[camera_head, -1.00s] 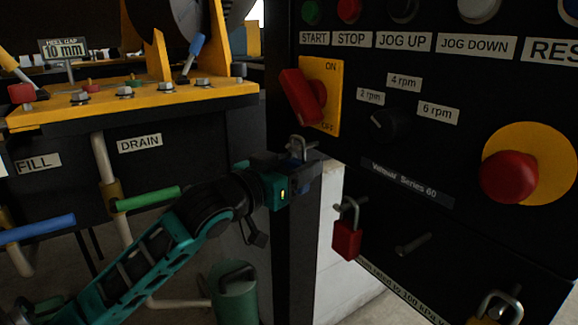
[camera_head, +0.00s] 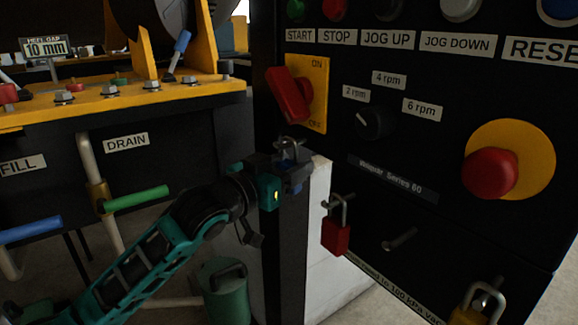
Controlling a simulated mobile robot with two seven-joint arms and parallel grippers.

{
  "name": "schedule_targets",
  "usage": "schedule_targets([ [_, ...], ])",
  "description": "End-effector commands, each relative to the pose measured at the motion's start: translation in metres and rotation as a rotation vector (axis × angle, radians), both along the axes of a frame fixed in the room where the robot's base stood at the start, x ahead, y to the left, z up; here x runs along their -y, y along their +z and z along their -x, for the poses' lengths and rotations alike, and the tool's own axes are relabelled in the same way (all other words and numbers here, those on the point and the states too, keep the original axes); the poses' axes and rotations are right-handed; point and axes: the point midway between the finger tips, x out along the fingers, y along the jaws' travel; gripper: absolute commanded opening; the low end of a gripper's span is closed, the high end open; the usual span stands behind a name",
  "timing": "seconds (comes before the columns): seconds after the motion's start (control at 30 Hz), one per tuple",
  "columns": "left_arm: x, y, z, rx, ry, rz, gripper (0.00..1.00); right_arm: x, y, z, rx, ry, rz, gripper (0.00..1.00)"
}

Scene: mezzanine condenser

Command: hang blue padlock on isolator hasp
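My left gripper (camera_head: 284,174) is in the middle of the head view, just below the isolator switch and in front of the panel's left edge. Its fingers appear shut on the blue padlock (camera_head: 298,174), a small dark blue body partly hidden by the fingers. The grey shackle (camera_head: 290,146) stands up above the fingers. The isolator (camera_head: 291,95) is a red handle on a yellow ON/OFF plate, and the handle is tilted. I cannot pick out the hasp clearly, or tell whether the shackle touches it. My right gripper is not in view.
A red padlock (camera_head: 336,237) hangs on a peg low on the panel. A bare peg (camera_head: 402,240) is beside it. A yellow padlock (camera_head: 468,317) hangs lower right. A red stop button (camera_head: 490,173) protrudes at right. Pipes with a green handle (camera_head: 137,198) are at left.

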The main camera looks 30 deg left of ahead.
Motion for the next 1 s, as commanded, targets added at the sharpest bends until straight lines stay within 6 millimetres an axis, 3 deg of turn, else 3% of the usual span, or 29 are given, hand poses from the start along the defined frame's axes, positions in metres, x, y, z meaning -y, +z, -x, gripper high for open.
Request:
schedule_targets([
  [0.3,0.0,0.0,0.0,0.001,0.0,0.0,0.8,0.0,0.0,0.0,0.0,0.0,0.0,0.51],
  [0.67,-0.001,-0.002,0.006,-0.003,0.0,0.001,0.8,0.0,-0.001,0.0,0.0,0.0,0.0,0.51],
  [1.0,-0.007,-0.002,0.054,-0.004,-0.001,-0.002,0.8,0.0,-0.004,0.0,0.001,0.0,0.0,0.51],
])
